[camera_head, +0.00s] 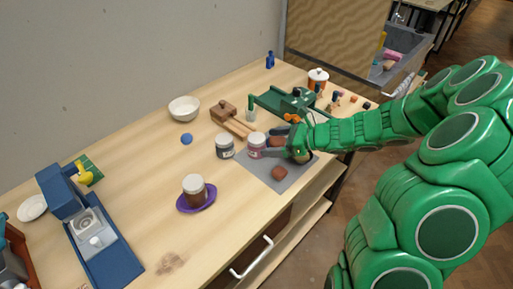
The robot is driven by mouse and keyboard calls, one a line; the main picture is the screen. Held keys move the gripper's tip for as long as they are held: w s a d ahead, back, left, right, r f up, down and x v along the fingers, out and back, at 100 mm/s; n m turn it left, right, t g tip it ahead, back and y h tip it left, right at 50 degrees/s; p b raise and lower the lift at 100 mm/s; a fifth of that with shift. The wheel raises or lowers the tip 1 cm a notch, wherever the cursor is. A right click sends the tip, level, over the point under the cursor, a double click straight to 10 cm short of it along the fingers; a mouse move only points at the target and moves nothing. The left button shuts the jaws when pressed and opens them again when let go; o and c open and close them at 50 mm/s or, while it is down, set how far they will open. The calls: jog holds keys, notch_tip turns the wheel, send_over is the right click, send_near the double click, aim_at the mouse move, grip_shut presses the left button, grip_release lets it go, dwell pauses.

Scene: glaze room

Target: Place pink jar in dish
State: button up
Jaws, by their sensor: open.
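The pink jar (256,147) with a pale lid stands upright at the left edge of a grey mat (254,172). My gripper (270,147) reaches in from the right, open, with its dark fingertips close beside the pink jar; whether they touch it or reach around it I cannot tell. A small purple dish (211,202) lies on the table to the lower left, and a brown jar (194,194) with a pale lid stands on it. A white bowl (184,109) stands farther back, and a white plate (32,208) lies at the far left.
A grey jar (224,150) stands just left of the pink jar. A blue ball (186,139), a wooden block tool (228,114) and a green device (285,101) are behind. A reddish-brown lump (279,173) lies on the mat. Table around the purple dish is mostly clear.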

aim_at(260, 138)
jog(key=shift+x, duration=1.15)
jog(key=shift+w+a, duration=0.35)
jog(key=shift+a, duration=0.5)
jog(key=shift+w+a, duration=0.35)
jog(key=shift+a, duration=0.5)
jog(key=shift+x, duration=0.9)
jog(key=c, duration=1.4)
jog(key=shift+r, duration=0.1)
